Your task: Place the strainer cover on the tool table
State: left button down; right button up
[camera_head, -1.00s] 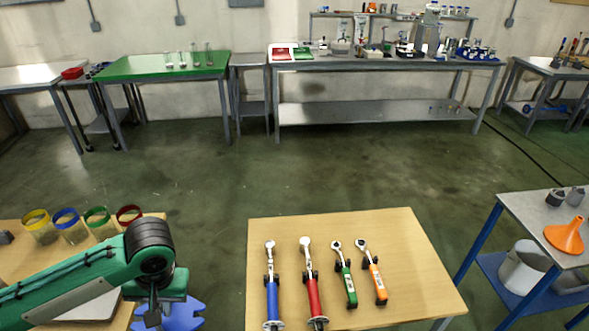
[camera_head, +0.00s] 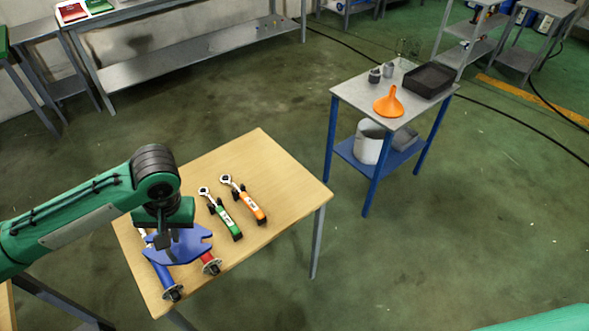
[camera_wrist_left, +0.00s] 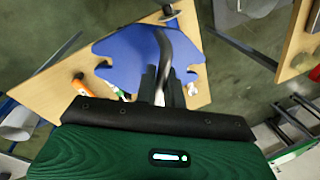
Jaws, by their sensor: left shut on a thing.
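The strainer cover appears to be the blue notched plate (camera_head: 190,247), with a dark curved handle that shows in the left wrist view (camera_wrist_left: 165,50). My left gripper (camera_head: 163,232) is shut on this handle, and the plate hangs below it. The cover is over the left part of a wooden table (camera_head: 275,160) bearing tools, apparently the tool table. The gap between plate and tabletop is hard to judge. The plate partly hides a blue-handled wrench (camera_head: 160,273) and a red-handled wrench (camera_head: 209,262). My right gripper is out of view.
A green-handled wrench (camera_head: 226,220) and an orange-handled wrench (camera_head: 250,204) lie mid-table. The table's right end and far corner are bare. A blue-legged cart (camera_head: 350,92) with an orange funnel (camera_head: 389,103) and a black tray (camera_head: 430,80) stands to the right, across open floor.

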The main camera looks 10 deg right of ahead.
aim_at(269, 179)
jog(key=i+z, duration=0.1)
jog(key=z, duration=1)
jog(key=i+j, duration=0.3)
jog(key=i+j+z, duration=0.1)
jog(key=i+j, duration=0.15)
jog(key=j, duration=0.2)
